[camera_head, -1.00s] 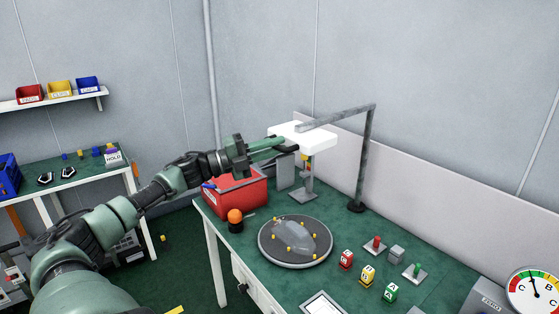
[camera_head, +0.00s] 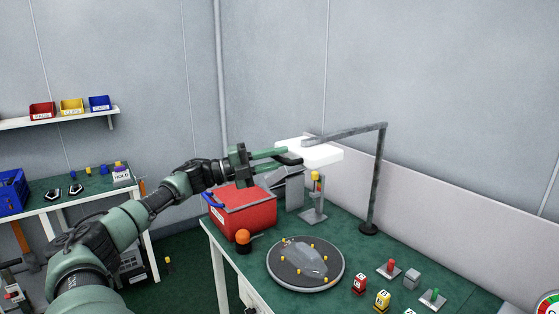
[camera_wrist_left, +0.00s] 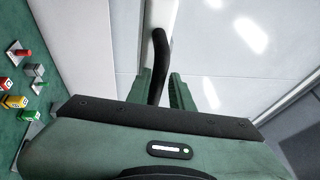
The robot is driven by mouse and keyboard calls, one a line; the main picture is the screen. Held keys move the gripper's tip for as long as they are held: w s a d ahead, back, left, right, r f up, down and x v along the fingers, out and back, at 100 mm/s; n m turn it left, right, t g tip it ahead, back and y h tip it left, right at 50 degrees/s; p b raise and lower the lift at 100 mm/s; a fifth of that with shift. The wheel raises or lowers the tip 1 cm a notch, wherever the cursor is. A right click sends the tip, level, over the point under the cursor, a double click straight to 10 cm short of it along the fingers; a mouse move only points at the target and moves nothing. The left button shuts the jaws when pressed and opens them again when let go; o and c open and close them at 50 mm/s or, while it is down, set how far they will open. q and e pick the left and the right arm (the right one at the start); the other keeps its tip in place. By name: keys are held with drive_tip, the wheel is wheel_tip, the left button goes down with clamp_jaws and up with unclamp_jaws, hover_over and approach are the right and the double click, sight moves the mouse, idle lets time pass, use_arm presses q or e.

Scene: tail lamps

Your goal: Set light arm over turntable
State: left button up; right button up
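The light arm is a grey post with a bent arm (camera_head: 383,160) that stands at the back of the green bench. A white lamp panel (camera_head: 322,156) hangs from its end, beyond and left of the turntable. The round grey turntable (camera_head: 284,282) carries a clear lens-shaped part with yellow pegs. My left gripper (camera_head: 288,156) is at the panel's left side. In the left wrist view its fingers (camera_wrist_left: 160,88) stand apart on either side of a black handle (camera_wrist_left: 161,48). Firm contact is not clear. My right gripper is out of view.
A red bin (camera_head: 247,209) and an orange-topped button (camera_head: 243,238) stand left of the turntable. A grey stand (camera_head: 314,204) rises behind it. Lettered cubes (camera_head: 382,299) and small levers are to the right. A second bench (camera_head: 90,190) is at left.

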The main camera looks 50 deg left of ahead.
use_arm(q)
drive_tip(key=shift+o, duration=0.9)
drive_tip(key=shift+a, duration=0.15)
drive_tip(key=shift+w+a+f, duration=0.1)
drive_tip(key=shift+w+f, duration=0.05)
drive_tip(key=shift+s, duration=0.2)
drive_tip(key=shift+s, duration=0.25)
drive_tip(key=v, duration=0.7)
drive_tip(key=shift+a, duration=0.2)
drive_tip(key=shift+w, duration=0.1)
